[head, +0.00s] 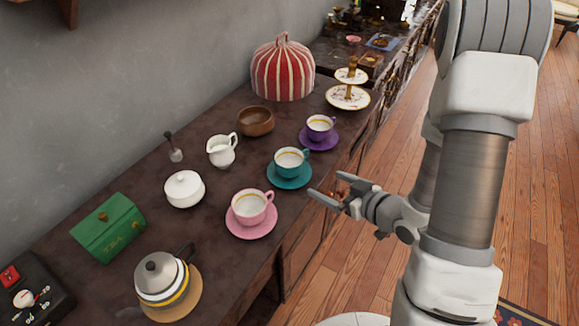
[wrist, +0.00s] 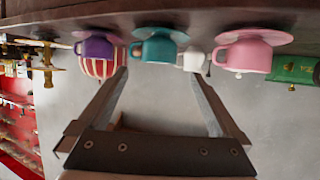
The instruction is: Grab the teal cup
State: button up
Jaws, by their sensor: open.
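The teal cup (head: 288,165) stands upright on its teal saucer (head: 290,183) near the front edge of the dark counter, with its handle to the right. In the wrist view, which is upside down, the teal cup (wrist: 160,50) shows at the top centre, beyond and roughly between my fingertips, with its handle to the left. My gripper (head: 328,186) is open and empty, off the counter's front edge to the lower right of the cup. Its two spread fingers also show in the wrist view (wrist: 160,75). They are apart from the cup.
A pink cup (head: 249,208) on a saucer stands to the lower left, and a purple cup (head: 319,127) on a saucer to the upper right. Behind are a white creamer (head: 221,151), a white sugar bowl (head: 184,189) and a wooden bowl (head: 255,122). Open floor lies right of the counter.

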aim_at(284, 163)
jog(key=b+x, duration=0.2)
jog(key=x, duration=0.6)
jog(key=b+x, duration=0.1)
jog(key=x, duration=0.8)
jog(key=shift+w+a+r+b, duration=0.15)
jog(key=shift+w+a+b, duration=0.1)
jog(key=shift+b, duration=0.1)
jog(key=c, duration=1.1)
